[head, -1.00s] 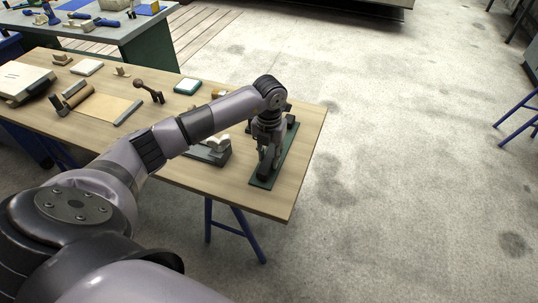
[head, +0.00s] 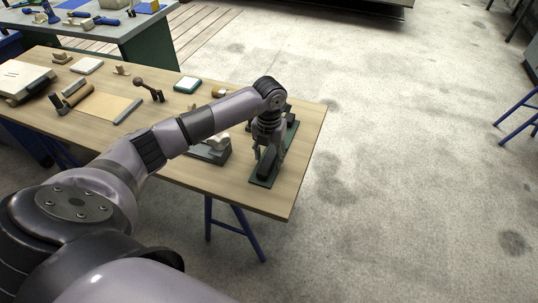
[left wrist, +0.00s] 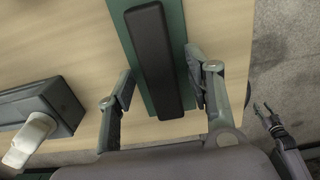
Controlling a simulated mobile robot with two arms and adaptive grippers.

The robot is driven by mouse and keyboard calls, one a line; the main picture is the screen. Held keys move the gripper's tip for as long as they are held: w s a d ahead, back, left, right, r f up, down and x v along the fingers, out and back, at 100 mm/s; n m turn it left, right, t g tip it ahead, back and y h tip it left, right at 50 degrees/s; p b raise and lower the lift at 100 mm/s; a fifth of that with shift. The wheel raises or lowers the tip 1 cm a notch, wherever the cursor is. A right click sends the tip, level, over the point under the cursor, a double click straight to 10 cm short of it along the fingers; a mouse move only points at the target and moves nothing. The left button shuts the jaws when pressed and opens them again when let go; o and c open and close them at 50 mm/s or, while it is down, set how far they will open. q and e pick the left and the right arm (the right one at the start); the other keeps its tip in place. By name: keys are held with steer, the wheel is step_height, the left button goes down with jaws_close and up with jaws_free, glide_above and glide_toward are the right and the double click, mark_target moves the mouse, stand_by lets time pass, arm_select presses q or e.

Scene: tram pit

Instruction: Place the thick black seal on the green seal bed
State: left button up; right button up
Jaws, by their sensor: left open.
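The thick black seal (left wrist: 153,55) is a long dark bar. It lies lengthwise on the green seal bed (left wrist: 118,18), whose green edges show beside it in the left wrist view. In the head view, the seal (head: 268,162) and bed (head: 259,183) are near the table's right end, partly hidden by my arm. My left gripper (head: 266,150) is open above the seal. Its fingers (left wrist: 158,68) stand apart on either side of the seal in the left wrist view. What looks like my right gripper (left wrist: 268,118) shows at that view's right edge, too small to judge.
A dark block with a pale piece on it (head: 212,148) stands left of the bed. Tools, a paper sheet (head: 105,106) and small boxes lie farther left on the wooden table (head: 190,170). The floor (head: 400,150) right of the table is clear.

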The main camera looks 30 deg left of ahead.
mark_target(269, 158)
arm_select(q)
step_height(269, 158, up, 12)
steer(key=b, duration=0.2)
steer(key=shift+r, duration=0.1)
stand_by(0.3)
